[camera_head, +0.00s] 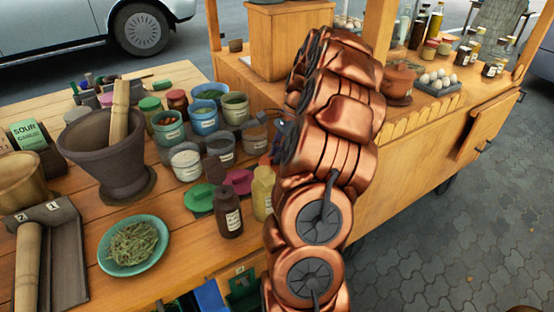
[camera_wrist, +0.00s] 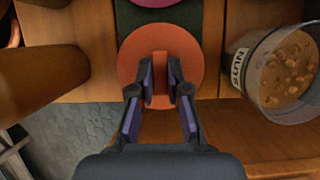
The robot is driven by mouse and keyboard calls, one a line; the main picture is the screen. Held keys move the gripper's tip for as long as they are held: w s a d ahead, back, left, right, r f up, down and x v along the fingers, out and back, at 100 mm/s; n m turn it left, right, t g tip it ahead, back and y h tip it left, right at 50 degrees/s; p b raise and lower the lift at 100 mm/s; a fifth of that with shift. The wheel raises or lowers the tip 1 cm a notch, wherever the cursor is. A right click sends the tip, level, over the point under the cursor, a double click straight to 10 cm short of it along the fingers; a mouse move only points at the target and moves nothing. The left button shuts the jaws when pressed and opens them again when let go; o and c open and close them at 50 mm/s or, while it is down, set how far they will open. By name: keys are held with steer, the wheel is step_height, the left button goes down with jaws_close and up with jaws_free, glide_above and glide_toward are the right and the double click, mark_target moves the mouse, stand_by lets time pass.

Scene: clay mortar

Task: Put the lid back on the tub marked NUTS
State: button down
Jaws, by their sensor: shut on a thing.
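My gripper (camera_wrist: 160,88) is shut on the upright handle tab of a round orange lid (camera_wrist: 138,62) in the wrist view. Whether the lid rests on the surface or is just above it, I cannot tell. The tub marked NUTS (camera_wrist: 241,70) stands to the right of the lid in the wrist view, apart from it. It is clear, open at the top, and holds brown nuts. In the head view my copper arm hides much of the area around the gripper, and I cannot make out the lid there.
In the head view, green (camera_head: 198,198) and pink (camera_head: 239,181) lids lie near a brown bottle (camera_head: 229,215). Several open tubs stand behind them. A mortar (camera_head: 104,160) and a teal plate (camera_head: 110,260) are left.

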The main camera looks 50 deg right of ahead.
step_height(320, 180, up, 8)
steer(key=shift+w+r, duration=0.1)
steer(key=shift+r, duration=0.1)
steer(key=w+d+r+p, duration=0.2)
steer(key=w+p, duration=0.4)
steer(key=p, duration=0.3)
steer(key=w+d+r+p, duration=0.1)
steer(key=w+r+p, duration=0.2)
steer(key=w+p, duration=0.3)
steer(key=p, duration=0.3)
steer(key=shift+d+p, duration=0.3)
steer(key=shift+d, duration=0.1)
step_height(320, 180, down, 6)
steer(key=b, duration=0.2)
steer(key=shift+f, duration=0.15)
steer(key=shift+f, duration=0.15)
stand_by(2.4)
